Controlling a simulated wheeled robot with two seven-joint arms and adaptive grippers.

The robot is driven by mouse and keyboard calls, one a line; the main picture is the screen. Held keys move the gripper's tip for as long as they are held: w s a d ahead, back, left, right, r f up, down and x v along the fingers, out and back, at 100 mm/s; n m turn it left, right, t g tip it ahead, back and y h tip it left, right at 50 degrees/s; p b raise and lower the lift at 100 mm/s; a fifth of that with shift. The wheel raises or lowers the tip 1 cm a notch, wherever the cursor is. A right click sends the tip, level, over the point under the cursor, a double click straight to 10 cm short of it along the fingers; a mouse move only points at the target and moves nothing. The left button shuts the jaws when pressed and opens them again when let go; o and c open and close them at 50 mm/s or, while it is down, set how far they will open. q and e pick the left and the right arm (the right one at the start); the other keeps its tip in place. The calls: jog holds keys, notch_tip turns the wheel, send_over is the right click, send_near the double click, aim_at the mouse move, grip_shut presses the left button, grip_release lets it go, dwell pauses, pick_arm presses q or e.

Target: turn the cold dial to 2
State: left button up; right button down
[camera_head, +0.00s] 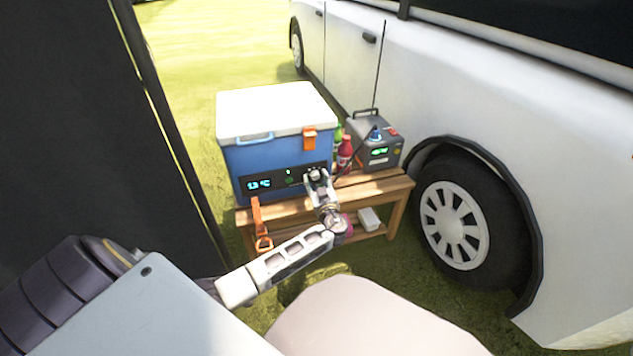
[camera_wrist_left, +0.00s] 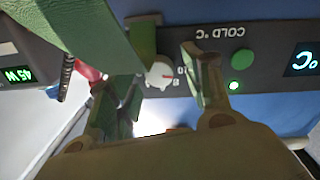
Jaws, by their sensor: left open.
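The blue cool box (camera_head: 265,165) with a white lid stands on a wooden bench, its dark control panel facing me. Its display (camera_head: 259,184) reads about 13 °C. My left gripper (camera_head: 316,177) is open at the panel, hiding the dial in the head view. Its fingers (camera_wrist_left: 166,62) flank the dial; contact cannot be told.
A grey power unit (camera_head: 376,150) and a red bottle (camera_head: 345,157) stand right of the cool box on the bench (camera_head: 375,187). A white van (camera_head: 480,100) is close on the right.

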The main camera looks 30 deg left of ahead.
pick_arm(q)
jog(key=shift+w+a, duration=0.3)
jog(key=shift+c, duration=0.9)
jog(key=c, duration=0.9)
